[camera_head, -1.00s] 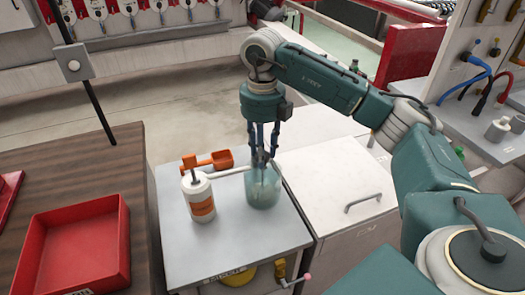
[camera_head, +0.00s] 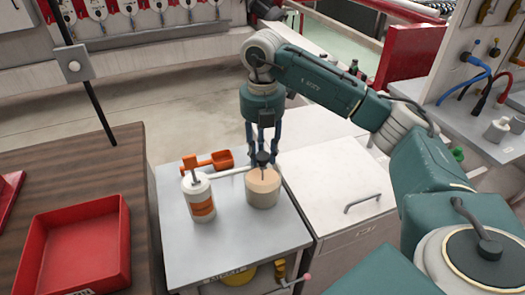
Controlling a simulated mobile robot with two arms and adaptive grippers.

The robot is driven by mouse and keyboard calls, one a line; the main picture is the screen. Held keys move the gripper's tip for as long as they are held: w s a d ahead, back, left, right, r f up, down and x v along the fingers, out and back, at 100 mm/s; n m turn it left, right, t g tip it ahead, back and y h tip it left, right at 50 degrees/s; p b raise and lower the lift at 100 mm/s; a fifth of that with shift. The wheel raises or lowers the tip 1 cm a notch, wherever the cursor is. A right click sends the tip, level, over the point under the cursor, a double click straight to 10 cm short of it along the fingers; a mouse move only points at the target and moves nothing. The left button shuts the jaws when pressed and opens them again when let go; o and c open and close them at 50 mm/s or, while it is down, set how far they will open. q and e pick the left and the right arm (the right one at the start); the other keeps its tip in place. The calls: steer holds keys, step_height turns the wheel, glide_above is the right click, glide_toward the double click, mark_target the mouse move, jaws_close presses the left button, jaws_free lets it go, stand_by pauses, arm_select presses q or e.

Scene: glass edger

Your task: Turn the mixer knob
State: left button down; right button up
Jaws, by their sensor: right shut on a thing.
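A round container (camera_head: 263,192) stands on the light grey table top (camera_head: 240,234), with beige contents up to near its rim. A dark knob (camera_head: 263,158) with a thin stem sits above its middle; I take it for the mixer knob. My right gripper (camera_head: 263,149) points straight down from above and is shut on the knob, hiding part of it. My left gripper is out of view.
A white bottle (camera_head: 200,199) with an orange band stands left of the container. A pale spout or bar (camera_head: 231,172) reaches between them. An orange scoop (camera_head: 222,160) lies behind. A red tray (camera_head: 75,244) rests on the brown table (camera_head: 140,190). A white cabinet (camera_head: 330,196) stands to the right.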

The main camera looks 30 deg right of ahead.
mark_target(263, 155)
steer(key=shift+w+r+m, duration=0.1)
steer(key=shift+r+m, duration=0.1)
steer(key=shift+m, duration=0.1)
steer(key=o, duration=1.1)
steer(key=shift+o, duration=0.2)
steer(key=shift+f, duration=0.1)
step_height(263, 155, up, 12)
stand_by(0.4)
